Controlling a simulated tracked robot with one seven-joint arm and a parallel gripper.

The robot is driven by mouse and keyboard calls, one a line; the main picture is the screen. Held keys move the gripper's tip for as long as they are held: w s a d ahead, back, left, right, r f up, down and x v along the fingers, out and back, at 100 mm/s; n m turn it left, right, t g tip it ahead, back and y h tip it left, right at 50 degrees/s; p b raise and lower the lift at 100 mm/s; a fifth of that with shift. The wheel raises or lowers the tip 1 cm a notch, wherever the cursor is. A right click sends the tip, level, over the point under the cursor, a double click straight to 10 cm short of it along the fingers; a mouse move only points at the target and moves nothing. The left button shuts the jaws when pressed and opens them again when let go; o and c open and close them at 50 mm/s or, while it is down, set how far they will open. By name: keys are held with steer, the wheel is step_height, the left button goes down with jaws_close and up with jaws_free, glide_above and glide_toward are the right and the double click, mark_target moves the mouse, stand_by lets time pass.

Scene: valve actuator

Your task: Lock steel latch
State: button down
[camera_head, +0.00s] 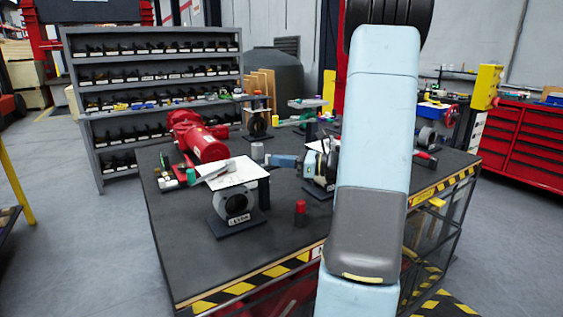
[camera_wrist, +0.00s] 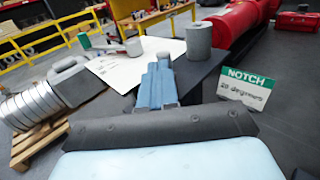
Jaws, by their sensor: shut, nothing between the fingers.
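My gripper (camera_head: 277,160) is at the middle of the dark workbench, with its blue fingers pointing left. In the wrist view its fingers (camera_wrist: 156,66) are together and empty, with their tips beside a white sheet (camera_wrist: 130,66). A grey cylinder (camera_wrist: 198,42) stands just beyond them, to the right. It also shows in the head view (camera_head: 257,152). A ribbed silver part with a grey block (camera_wrist: 62,80) is at the left of the wrist view. I cannot tell which part is the steel latch. My arm hides part of the bench.
A sign (camera_wrist: 246,89) reading NOTCH, 20 degrees, stands right of my fingers. A red actuator (camera_head: 200,136) lies at the back left. A labelled round fixture (camera_head: 236,203) stands in front of the sheet, and a small red-topped cylinder (camera_head: 300,210) near it. The bench's front left is clear.

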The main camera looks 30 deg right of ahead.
steer(key=v, duration=1.4)
steer(key=shift+w, duration=0.15)
steer(key=s+a+r+n+g+h, duration=0.1)
steer(key=s+a+n+g, duration=0.1)
steer(key=a+n+g, duration=0.5)
steer(key=s+a+r+n+g+h, duration=0.1)
steer(key=s+a+n+g+h, duration=0.15)
steer(key=a, duration=0.95)
steer(key=s+a+r+n+t+h, duration=0.1)
steer(key=s+a+r+n+h, duration=0.1)
steer(key=s+n+h, duration=0.3)
steer(key=s+a+r+n+t+h, duration=0.2)
steer(key=s+a+r+n+h, duration=0.1)
steer(key=n, duration=0.9)
steer(key=s+a+h, duration=0.1)
steer(key=s+a, duration=0.1)
steer(key=s, duration=0.1)
steer(key=shift+a+h, duration=0.2)
steer(key=shift+h, duration=0.15)
